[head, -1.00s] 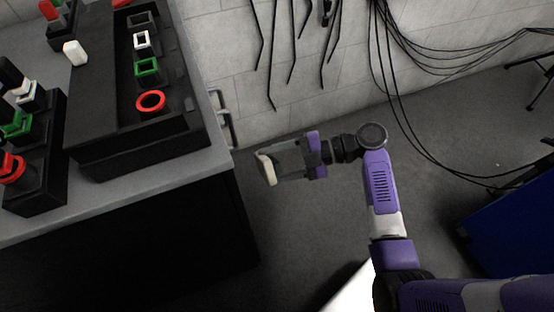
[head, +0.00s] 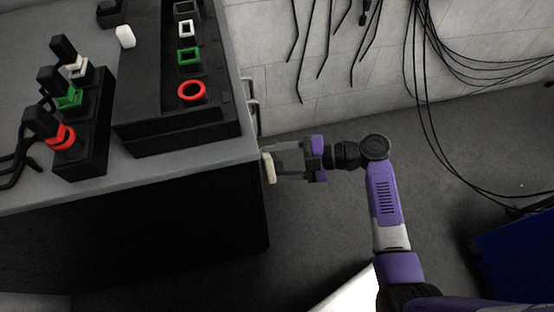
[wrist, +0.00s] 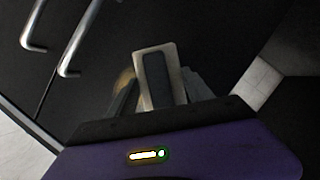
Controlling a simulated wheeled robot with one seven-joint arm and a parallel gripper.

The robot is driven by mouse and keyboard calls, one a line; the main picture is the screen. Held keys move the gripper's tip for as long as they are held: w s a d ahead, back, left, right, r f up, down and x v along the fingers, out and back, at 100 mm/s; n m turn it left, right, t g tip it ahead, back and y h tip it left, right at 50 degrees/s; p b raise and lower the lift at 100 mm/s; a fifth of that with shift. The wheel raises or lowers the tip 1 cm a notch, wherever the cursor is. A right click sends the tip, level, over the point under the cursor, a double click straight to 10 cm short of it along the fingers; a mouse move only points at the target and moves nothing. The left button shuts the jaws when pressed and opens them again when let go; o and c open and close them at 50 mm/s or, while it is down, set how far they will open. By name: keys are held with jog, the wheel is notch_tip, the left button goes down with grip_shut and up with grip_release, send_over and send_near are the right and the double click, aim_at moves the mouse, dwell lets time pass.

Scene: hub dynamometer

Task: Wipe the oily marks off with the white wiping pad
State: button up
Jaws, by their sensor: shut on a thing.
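My gripper (head: 284,160) is shut on the white wiping pad (head: 268,167), a cream-edged block held upright at the fingertips. The pad is close to the right side of the dark bench; I cannot tell whether they touch. In the wrist view the pad (wrist: 141,62) has a pale rim and a dark middle, between the fingers of my gripper (wrist: 155,92). A blurred brownish patch (wrist: 124,79) shows just left of the pad against the dark panel; it may be an oily mark. No other mark is clear.
The bench (head: 205,160) carries a black tray (head: 180,140) with coloured frames and a black block with several coloured connectors (head: 70,98). Metal handles (wrist: 80,38) stick out of the dark panel. Cables (head: 425,90) hang at the wall.

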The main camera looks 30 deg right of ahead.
jog(key=shift+w+a+b, duration=0.15)
jog(key=shift+w+a, duration=0.05)
jog(key=shift+a, duration=0.3)
jog(key=shift+w+a+b, duration=0.15)
jog(key=shift+a, duration=0.3)
dwell(0.4)
jog(key=shift+w, duration=0.1)
